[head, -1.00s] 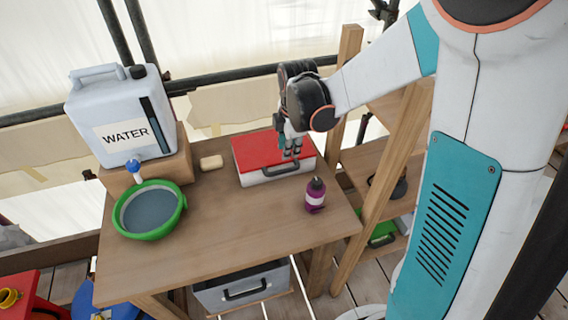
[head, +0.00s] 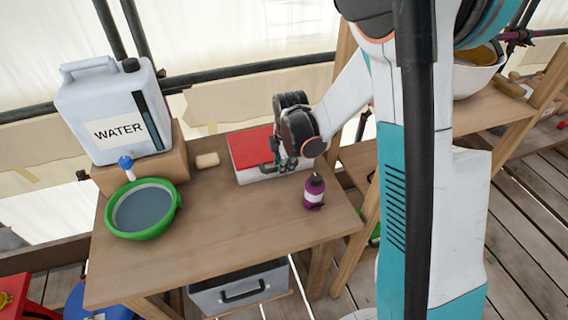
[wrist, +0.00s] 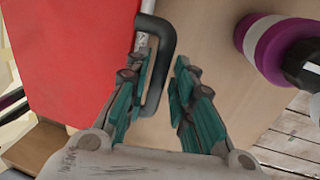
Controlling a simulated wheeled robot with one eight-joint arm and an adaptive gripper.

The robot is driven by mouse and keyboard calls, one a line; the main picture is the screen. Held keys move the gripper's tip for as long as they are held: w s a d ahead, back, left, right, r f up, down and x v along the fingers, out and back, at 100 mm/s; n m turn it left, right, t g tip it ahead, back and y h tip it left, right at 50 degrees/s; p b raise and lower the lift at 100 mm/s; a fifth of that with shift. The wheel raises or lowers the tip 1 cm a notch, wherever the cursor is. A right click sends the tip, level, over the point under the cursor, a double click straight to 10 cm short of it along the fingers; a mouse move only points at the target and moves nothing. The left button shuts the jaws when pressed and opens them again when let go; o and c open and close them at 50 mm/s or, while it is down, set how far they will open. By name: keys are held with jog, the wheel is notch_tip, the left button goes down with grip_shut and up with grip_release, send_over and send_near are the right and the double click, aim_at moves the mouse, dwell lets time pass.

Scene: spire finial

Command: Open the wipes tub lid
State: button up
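The wipes tub (head: 252,178) is a white box with a red lid (head: 248,147), standing at the back right of the wooden table. The lid lies flat and closed on it. The lid also fills the left of the wrist view (wrist: 65,50). A dark handle (wrist: 168,45) sticks out from the tub's front edge. My gripper (head: 287,163) is at the tub's front right side, by the handle. In the wrist view my gripper (wrist: 163,82) is open, with teal fingers apart. The handle's outer bar lies between them, closer to the left finger. I cannot tell whether they touch.
A purple bottle (head: 314,191) stands close in front of my gripper. A soap bar (head: 207,160) lies left of the tub. A green basin (head: 176,205) and a water canister (head: 92,105) stand at the left. The table's front middle is clear.

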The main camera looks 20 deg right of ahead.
grip_shut()
jog(key=shift+r, duration=0.1)
